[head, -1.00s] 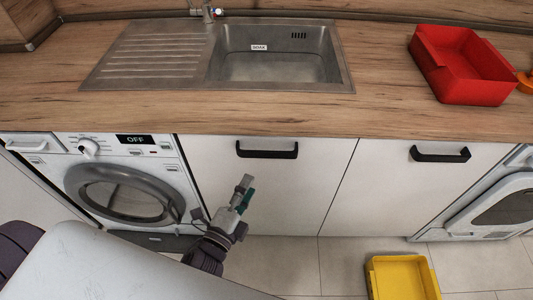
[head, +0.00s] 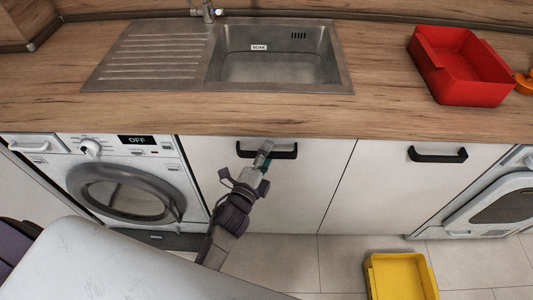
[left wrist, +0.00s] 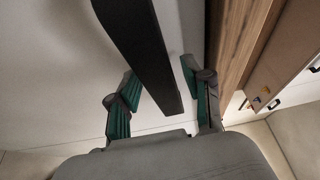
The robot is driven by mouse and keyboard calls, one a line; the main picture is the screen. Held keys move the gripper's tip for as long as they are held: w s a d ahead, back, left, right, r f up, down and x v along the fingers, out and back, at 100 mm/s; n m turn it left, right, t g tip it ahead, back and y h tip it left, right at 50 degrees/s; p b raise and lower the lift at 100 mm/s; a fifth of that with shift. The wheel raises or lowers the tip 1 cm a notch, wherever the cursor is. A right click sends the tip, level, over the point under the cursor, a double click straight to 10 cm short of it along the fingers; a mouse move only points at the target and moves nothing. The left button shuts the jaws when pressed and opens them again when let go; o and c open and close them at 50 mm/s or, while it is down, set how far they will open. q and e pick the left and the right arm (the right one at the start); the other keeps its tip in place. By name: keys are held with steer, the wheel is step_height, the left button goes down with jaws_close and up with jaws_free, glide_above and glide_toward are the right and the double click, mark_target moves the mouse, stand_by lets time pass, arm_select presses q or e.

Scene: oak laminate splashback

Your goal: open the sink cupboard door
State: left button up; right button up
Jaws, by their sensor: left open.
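The sink cupboard door (head: 270,195) is a white front below the sink (head: 275,55), and it is shut. Its black bar handle (head: 285,155) runs along the door's top. My left gripper (head: 265,152) is at the handle in the head view and covers part of it. In the left wrist view, the handle (left wrist: 145,50) passes between the two green-padded fingers of my left gripper (left wrist: 158,100). The fingers are open, with a gap on each side of the handle. My right gripper is not in view.
A washing machine (head: 128,190) stands left of the door. Another white door with a black handle (head: 437,155) is to its right. A yellow bin (head: 400,278) lies on the floor at front right. A red bin (head: 460,65) is on the worktop (head: 380,110).

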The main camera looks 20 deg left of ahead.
arm_select(q)
jaws_close()
